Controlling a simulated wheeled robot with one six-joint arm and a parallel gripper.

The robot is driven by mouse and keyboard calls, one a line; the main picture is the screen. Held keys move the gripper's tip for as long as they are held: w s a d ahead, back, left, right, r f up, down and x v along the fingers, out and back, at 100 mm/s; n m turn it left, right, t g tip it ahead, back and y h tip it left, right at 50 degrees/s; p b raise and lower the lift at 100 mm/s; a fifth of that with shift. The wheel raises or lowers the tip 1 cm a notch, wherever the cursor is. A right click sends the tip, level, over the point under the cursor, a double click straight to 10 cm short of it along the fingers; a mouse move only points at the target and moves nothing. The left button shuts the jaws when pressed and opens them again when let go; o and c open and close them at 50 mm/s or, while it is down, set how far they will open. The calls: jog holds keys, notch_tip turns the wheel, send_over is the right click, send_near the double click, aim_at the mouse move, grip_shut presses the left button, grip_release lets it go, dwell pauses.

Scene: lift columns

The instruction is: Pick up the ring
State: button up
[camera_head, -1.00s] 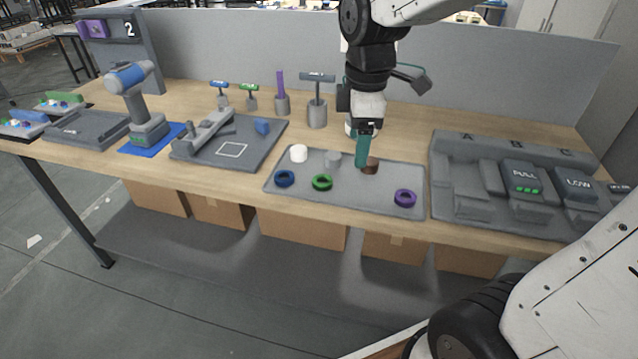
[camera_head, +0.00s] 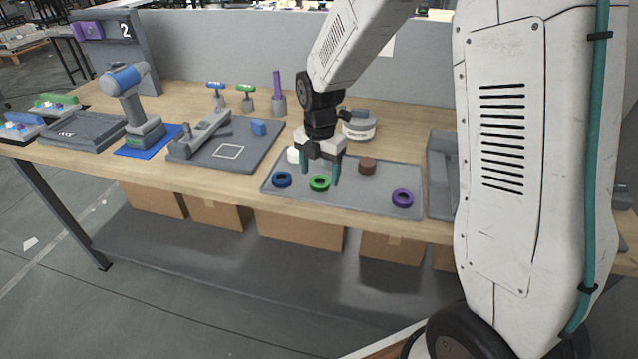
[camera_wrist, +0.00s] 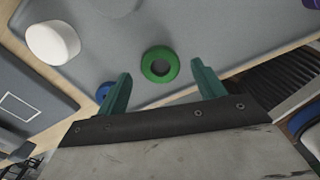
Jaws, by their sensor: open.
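Three rings lie on the grey tray (camera_head: 365,203): a blue ring (camera_head: 282,180) at the left, a green ring (camera_head: 319,183) in the middle and a purple ring (camera_head: 402,198) at the right. My gripper (camera_head: 321,178) is open and empty above the tray, over the green ring. In the wrist view the green ring (camera_wrist: 160,64) lies between and beyond the two teal fingertips (camera_wrist: 160,70), with a gap on each side. The blue ring (camera_wrist: 103,92) is partly hidden by the left finger. The task does not say which ring.
My arm hides much of the right side.

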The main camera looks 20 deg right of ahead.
notch_tip(320, 180, down, 2)
jog(key=shift+f, duration=0.1)
jog(key=c, duration=1.1)
